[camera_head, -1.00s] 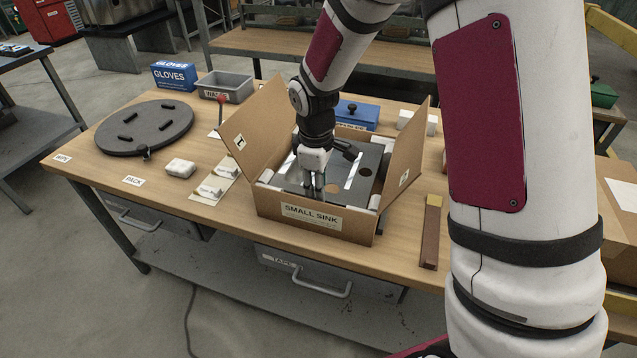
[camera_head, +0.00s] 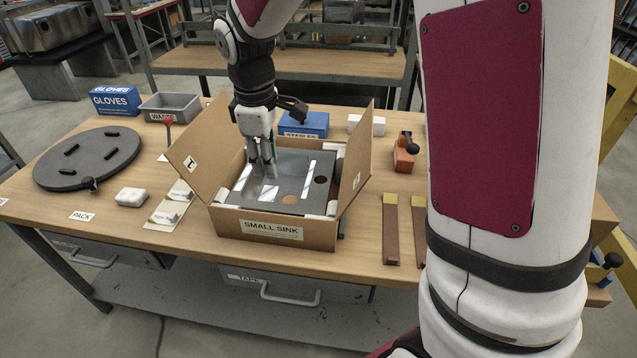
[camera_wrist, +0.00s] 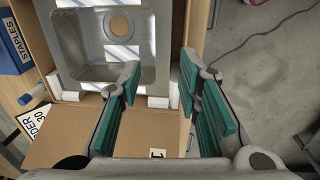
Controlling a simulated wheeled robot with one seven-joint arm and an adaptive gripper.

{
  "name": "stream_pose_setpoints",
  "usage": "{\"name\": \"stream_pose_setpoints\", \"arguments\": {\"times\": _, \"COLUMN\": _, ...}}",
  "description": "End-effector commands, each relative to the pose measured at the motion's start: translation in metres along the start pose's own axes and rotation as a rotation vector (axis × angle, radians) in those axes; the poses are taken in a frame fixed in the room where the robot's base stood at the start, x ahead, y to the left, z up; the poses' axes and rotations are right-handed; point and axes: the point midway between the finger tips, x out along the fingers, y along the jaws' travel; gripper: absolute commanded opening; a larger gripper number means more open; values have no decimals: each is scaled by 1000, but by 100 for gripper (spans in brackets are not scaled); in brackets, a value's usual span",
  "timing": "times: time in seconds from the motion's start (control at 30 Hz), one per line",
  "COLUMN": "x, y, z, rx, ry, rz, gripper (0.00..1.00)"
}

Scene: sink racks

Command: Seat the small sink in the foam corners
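The small sink (camera_head: 292,200) is a grey metal basin with a round drain hole, lying inside an open cardboard box (camera_head: 272,231) labelled SMALL SINK. White foam pieces show at its edges, one at the box's front right (camera_head: 332,208). In the wrist view the sink (camera_wrist: 72,60) lies left of centre, with foam blocks (camera_wrist: 157,101) along its near edge. I cannot tell whether it sits fully down in the foam. My gripper (camera_head: 264,174) is over the sink's left part. In the wrist view my gripper (camera_wrist: 160,70) is open, its green-padded fingers apart with nothing visibly held between them.
The box's side flaps (camera_head: 202,140) stand up and outward. Brown strips (camera_head: 390,235) lie right of the box.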

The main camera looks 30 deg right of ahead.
Motion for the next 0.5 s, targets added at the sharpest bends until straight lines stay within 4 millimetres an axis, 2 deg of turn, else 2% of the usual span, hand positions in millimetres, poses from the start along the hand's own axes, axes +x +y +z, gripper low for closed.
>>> {"name": "stream_pose_setpoints", "arguments": {"times": 0.13, "x": -21, "y": -9, "z": 14, "rx": 61, "ry": 7, "rz": 19, "gripper": 31}}
{"name": "stream_pose_setpoints", "arguments": {"times": 0.23, "x": -47, "y": -23, "z": 36, "rx": 156, "ry": 20, "rz": 43, "gripper": 31}}
{"name": "stream_pose_setpoints", "arguments": {"times": 0.4, "x": -89, "y": -61, "z": 81, "rx": 363, "ry": 57, "rz": 76, "gripper": 31}}
{"name": "stream_pose_setpoints", "arguments": {"times": 0.5, "x": -105, "y": -86, "z": 107, "rx": 485, "ry": 86, "rz": 86, "gripper": 31}}
